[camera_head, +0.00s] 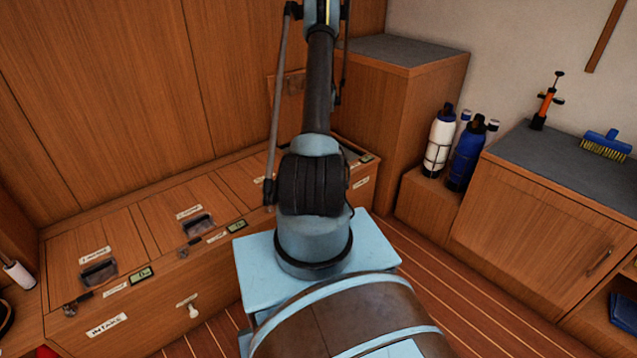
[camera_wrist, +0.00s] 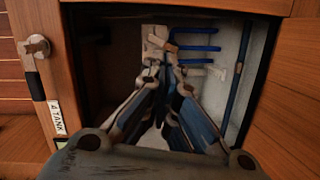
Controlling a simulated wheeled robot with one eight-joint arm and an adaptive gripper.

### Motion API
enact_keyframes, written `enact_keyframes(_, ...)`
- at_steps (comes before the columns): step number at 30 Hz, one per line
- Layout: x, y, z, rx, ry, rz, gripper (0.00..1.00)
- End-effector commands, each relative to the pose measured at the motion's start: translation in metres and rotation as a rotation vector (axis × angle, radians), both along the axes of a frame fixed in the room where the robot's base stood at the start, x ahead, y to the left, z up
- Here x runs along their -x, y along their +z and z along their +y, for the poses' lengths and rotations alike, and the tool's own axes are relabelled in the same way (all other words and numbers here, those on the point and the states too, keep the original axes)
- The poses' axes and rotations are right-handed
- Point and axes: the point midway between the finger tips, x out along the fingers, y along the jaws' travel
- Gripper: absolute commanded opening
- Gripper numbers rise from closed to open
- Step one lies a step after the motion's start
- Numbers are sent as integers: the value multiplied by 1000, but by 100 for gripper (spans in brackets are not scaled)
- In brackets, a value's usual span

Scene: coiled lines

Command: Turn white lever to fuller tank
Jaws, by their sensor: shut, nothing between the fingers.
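A small white lever (camera_head: 188,308) sits on the front of the wooden bench, right of the INTAKE label (camera_head: 107,325). Small displays (camera_head: 141,275) and (camera_head: 236,226) are set along the bench edge; their readings are too small to tell. In the wrist view, my gripper (camera_wrist: 165,62) is shut and empty, pointing into an open compartment. A pale plate (camera_wrist: 154,36) and blue pipes (camera_wrist: 196,47) show behind its fingertips; I cannot tell whether they touch. A TANK label (camera_wrist: 57,117) is on the compartment's left frame. The head view does not show my gripper.
Wooden walls (camera_wrist: 278,105) closely frame the compartment opening. A round fitting (camera_wrist: 36,46) sticks out at the left. A white bottle (camera_head: 440,140) and a blue bottle (camera_head: 466,155) stand right of the tall cabinet (camera_head: 385,100). A counter (camera_head: 570,170) holds a brush (camera_head: 606,145). Striped floor (camera_head: 440,285) lies clear between.

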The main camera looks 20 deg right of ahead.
Motion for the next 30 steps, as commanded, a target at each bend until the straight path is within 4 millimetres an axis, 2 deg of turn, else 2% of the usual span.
enact_keyframes(1, -3, -20, -8, -6, -27, 6, 0)
enact_keyframes(6, -5, -79, -27, -24, -112, 30, 0)
enact_keyframes(12, -3, -128, -41, -40, -181, 48, 0)
enact_keyframes(23, -1, -162, -42, -46, -211, 57, 0)
enact_keyframes(30, -1, -197, -33, -46, -209, 57, 0)
